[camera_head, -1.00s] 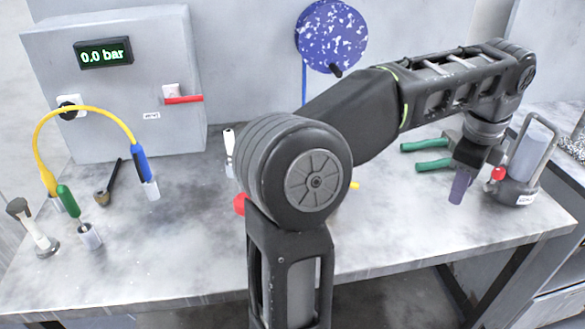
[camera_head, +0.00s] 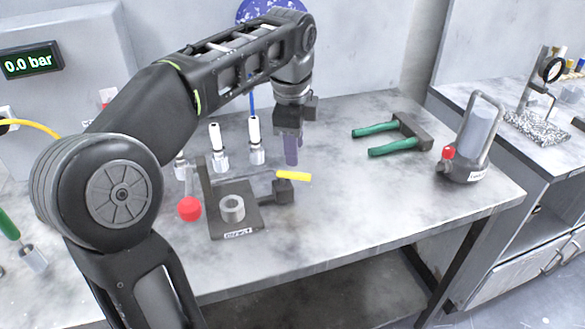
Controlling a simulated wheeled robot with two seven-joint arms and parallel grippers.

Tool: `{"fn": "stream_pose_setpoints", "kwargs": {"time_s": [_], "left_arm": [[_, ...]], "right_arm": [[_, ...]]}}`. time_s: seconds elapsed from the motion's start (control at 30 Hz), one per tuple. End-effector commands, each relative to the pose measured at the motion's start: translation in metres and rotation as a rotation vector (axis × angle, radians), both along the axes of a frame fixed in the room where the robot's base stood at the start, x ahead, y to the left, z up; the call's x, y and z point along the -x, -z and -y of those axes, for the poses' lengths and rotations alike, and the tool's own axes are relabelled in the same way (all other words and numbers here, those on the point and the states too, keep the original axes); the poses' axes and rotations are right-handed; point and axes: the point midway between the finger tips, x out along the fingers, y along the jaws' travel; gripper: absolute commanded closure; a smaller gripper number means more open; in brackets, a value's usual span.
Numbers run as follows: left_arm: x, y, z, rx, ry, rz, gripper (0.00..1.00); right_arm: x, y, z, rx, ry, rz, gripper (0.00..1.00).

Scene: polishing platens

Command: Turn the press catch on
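The press (camera_head: 218,222) is a dark-based fixture with a label on its front edge, standing on the grey bench. It has a red ball handle (camera_head: 189,208), a metal ring (camera_head: 232,208) on its base and a yellow-ended lever (camera_head: 294,176) at its right, which I take for the catch. My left gripper (camera_head: 291,155) points down, its purple fingers just above and behind the yellow lever in the picture. No contact is clear, and the fingers overlap, so their opening cannot be told. My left arm crosses the left of the view. My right gripper is out of view.
White-topped fittings (camera_head: 256,140) stand behind the press. A grey box with a 0.0 bar display (camera_head: 31,62) is at the left.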

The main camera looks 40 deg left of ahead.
Motion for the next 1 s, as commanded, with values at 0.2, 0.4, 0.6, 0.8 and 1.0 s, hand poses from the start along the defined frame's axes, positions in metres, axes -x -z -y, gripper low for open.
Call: {"fn": "stream_pose_setpoints", "kwargs": {"time_s": [0.2, 0.4, 0.6, 0.8, 1.0], "left_arm": [[-0.004, 0.029, -0.002, 0.001, -0.001, -0.003, 0.63], [-0.009, 0.057, -0.005, 0.001, -0.001, -0.003, 0.63], [-0.013, 0.073, -0.006, 0.000, 0.000, -0.001, 0.63], [-0.013, 0.073, -0.006, 0.000, 0.000, 0.000, 0.63], [-0.013, 0.073, -0.006, 0.000, 0.000, 0.000, 0.74]], "right_arm": [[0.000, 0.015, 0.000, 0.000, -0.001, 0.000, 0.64], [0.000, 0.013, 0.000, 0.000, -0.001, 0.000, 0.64], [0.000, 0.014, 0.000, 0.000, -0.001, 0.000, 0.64], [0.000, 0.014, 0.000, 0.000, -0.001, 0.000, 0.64], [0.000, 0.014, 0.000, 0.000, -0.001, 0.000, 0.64]]}}
